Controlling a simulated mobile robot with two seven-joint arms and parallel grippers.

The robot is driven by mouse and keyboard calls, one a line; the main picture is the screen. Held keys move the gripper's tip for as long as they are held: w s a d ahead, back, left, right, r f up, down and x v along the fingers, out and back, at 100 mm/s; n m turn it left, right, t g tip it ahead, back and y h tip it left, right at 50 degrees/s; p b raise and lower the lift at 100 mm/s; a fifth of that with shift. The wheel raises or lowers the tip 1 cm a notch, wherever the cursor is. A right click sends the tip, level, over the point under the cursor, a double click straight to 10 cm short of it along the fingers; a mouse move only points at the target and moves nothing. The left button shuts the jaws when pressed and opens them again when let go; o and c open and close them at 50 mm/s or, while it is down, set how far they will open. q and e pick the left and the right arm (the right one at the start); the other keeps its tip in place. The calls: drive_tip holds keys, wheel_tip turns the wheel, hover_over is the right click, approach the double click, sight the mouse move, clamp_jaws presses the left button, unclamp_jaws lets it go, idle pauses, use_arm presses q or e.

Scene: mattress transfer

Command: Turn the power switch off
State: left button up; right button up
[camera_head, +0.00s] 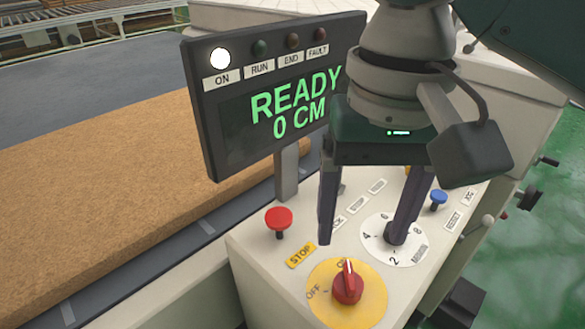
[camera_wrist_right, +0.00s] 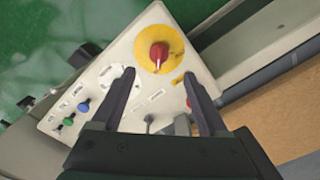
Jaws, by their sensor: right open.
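The power switch is a red rotary knob (camera_head: 347,286) on a round yellow plate (camera_head: 372,300) at the front of the control panel. Its white pointer line is toward the label ON, and OFF is printed to its left. It also shows in the right wrist view (camera_wrist_right: 158,55), ahead of the fingers. My right gripper (camera_head: 362,238) is open and empty. In the head view its two fingers point down above the panel, behind the knob, with a wide gap between them. I cannot tell its exact height. My left gripper does not show.
A red stop button (camera_head: 279,220) stands left of the fingers. A numbered white dial (camera_head: 378,243) lies partly behind the right finger. A display (camera_head: 265,105) reading READY 0 CM, with its ON lamp lit, rises behind. A brown mattress (camera_head: 90,190) lies at left.

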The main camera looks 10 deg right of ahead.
sight(351, 277)
drive_tip(key=shift+w+f, duration=0.35)
drive_tip(key=shift+w, duration=0.05)
drive_tip(key=shift+f, duration=0.35)
drive_tip(key=f, duration=0.5)
drive_tip(key=f+b, duration=0.1)
drive_tip(key=f, duration=0.1)
drive_tip(key=shift+s+f, duration=0.2)
drive_tip(key=shift+s, duration=0.2)
drive_tip(key=shift+f, duration=0.7)
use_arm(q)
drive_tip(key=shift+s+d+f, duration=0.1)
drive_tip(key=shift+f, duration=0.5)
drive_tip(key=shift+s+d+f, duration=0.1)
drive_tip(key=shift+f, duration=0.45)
use_arm(e)
drive_tip(key=shift+w, duration=0.1)
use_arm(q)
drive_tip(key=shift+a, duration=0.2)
use_arm(e)
clamp_jaws()
